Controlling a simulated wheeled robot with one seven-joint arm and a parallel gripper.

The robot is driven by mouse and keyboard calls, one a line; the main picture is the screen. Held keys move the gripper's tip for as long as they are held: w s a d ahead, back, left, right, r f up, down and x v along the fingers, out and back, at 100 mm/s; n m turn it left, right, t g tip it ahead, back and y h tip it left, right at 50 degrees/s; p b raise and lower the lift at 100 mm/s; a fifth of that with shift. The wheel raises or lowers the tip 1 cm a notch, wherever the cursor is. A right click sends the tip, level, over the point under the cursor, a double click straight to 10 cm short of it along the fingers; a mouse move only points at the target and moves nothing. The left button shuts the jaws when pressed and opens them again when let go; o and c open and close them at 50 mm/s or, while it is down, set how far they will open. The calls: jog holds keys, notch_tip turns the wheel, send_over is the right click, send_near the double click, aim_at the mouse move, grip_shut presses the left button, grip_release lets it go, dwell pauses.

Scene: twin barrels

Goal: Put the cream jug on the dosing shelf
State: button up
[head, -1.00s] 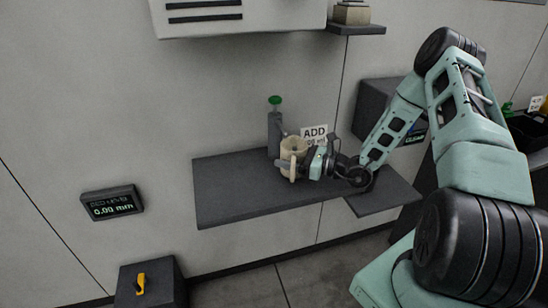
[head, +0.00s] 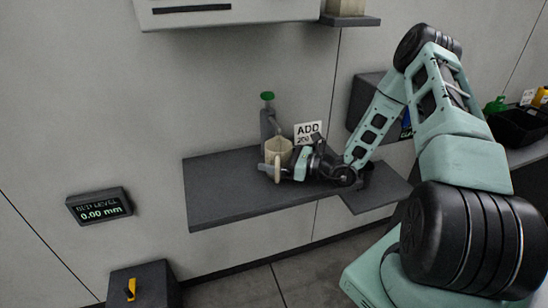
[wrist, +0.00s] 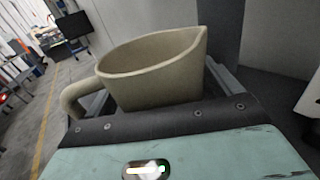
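The cream jug (head: 279,150) stands upright on the long dark wall shelf (head: 225,197), just in front of a grey dispenser with a green top. In the wrist view the jug (wrist: 155,75) fills the middle, with its handle out to the left and its spout to the upper right. My gripper (head: 276,169) is at the jug from the right, its fingers on either side of the body. Whether they press on the jug cannot be told. The inside bottom of the jug is hidden. No label shows which shelf is the dosing shelf.
The grey dispenser (head: 267,122) and an ADD sign (head: 308,132) stand behind the jug. A small lower shelf (head: 376,192) adjoins on the right. A small upper shelf (head: 350,20) holds a beige object. The long shelf's left part is clear. A display (head: 99,205) reads 0.00 mm.

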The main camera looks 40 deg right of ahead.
jog(key=shift+r, duration=0.25)
jog(key=b+v, duration=0.1)
jog(key=v, duration=1.1)
jog(key=shift+f, duration=0.1)
